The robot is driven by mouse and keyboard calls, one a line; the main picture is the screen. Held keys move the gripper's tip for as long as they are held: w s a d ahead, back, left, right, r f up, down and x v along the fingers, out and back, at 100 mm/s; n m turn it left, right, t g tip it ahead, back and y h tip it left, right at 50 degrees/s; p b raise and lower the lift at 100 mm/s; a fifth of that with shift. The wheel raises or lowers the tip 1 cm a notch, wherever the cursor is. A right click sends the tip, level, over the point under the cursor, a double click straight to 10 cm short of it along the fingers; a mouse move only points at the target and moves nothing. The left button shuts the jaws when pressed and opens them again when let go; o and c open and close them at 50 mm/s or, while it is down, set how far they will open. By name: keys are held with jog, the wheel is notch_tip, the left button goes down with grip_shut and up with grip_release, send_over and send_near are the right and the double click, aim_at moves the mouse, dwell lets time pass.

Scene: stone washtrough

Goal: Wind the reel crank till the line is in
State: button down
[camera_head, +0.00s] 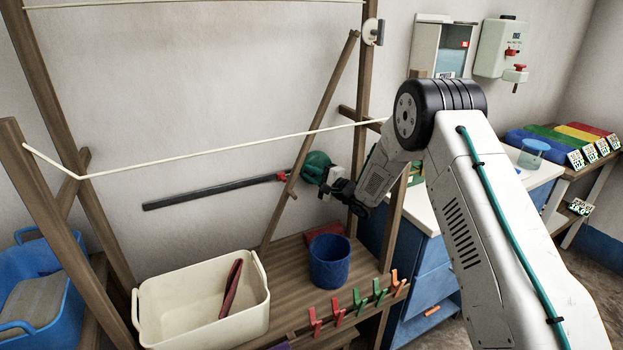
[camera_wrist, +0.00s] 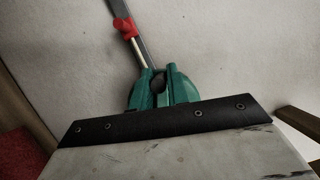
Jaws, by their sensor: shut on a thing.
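My gripper (camera_head: 317,168) has green jaws. They are shut on a pale rod (camera_wrist: 138,53), which also shows between the jaws in the wrist view (camera_wrist: 158,88). The rod runs to a red fitting (camera_wrist: 124,26) on a long dark bar (camera_head: 205,193), in front of the pale wall. A pale round fitting with a grey part (camera_head: 373,32) sits high on the right post; I cannot tell whether it is the reel. No crank can be made out clearly. A cream line (camera_head: 215,149) is strung across the wooden frame, with its right end by my arm.
A slanting wooden brace (camera_head: 325,95) stands close to my gripper. Below are a cream basin (camera_head: 195,328), a blue bucket (camera_head: 330,262) and several coloured pegs (camera_head: 337,309). A white-topped blue cabinet (camera_head: 425,282) stands at right, a blue tub (camera_head: 70,325) at left.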

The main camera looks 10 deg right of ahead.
jog(key=shift+w+d+r+m+t+h, duration=0.2)
jog(key=shift+d+r+m+t+h, duration=0.45)
jog(key=shift+m, duration=1.7)
jog(key=shift+w+d+r+m+t+h, duration=0.25)
jog(key=shift+d+m+t, duration=0.65)
jog(key=shift+m, duration=1.5)
jog(key=shift+w+d+r+m+t+h, duration=0.3)
jog(key=shift+r+m+t, duration=0.6)
jog(key=shift+m, duration=1.45)
jog(key=shift+s+d+f+t, duration=0.1)
jog(key=shift+d+f+t, duration=0.05)
jog(key=shift+f+t, duration=0.15)
jog(key=c, duration=1.4)
grip_release()
jog(key=v, duration=0.7)
jog(key=shift+s, duration=0.35)
